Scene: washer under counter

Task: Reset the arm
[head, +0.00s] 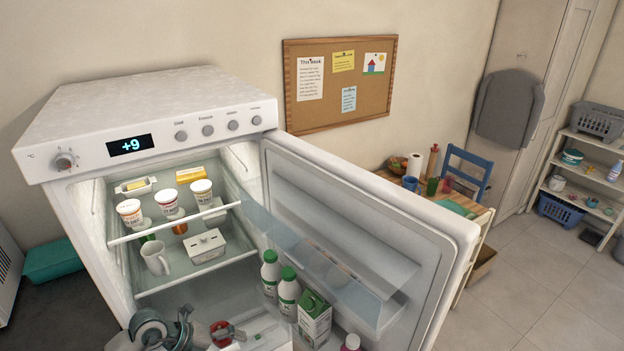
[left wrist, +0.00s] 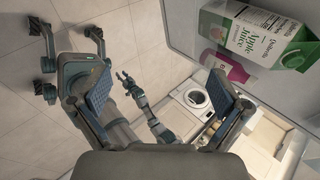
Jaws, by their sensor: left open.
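My left gripper (head: 166,324) is at the bottom of the head view, in front of the lower part of the open fridge (head: 150,105). In the left wrist view its two fingers (left wrist: 152,92) stand wide apart with nothing between them. My right arm shows small and far off between them, and its gripper (left wrist: 129,82) has spread fingers and looks empty. The fridge door (head: 370,230) is swung open to the right. An apple juice carton (head: 314,318) stands in its lower door rack, and it also shows near the left wrist camera (left wrist: 255,30).
Two green-capped bottles (head: 279,280) stand beside the carton. Several tubs (head: 168,203), a mug (head: 156,258) and a white box (head: 205,246) sit on the fridge shelves. A pink bottle (left wrist: 225,67) is by the carton. A small table (head: 480,218) stands behind the door; floor (head: 545,290) at right is clear.

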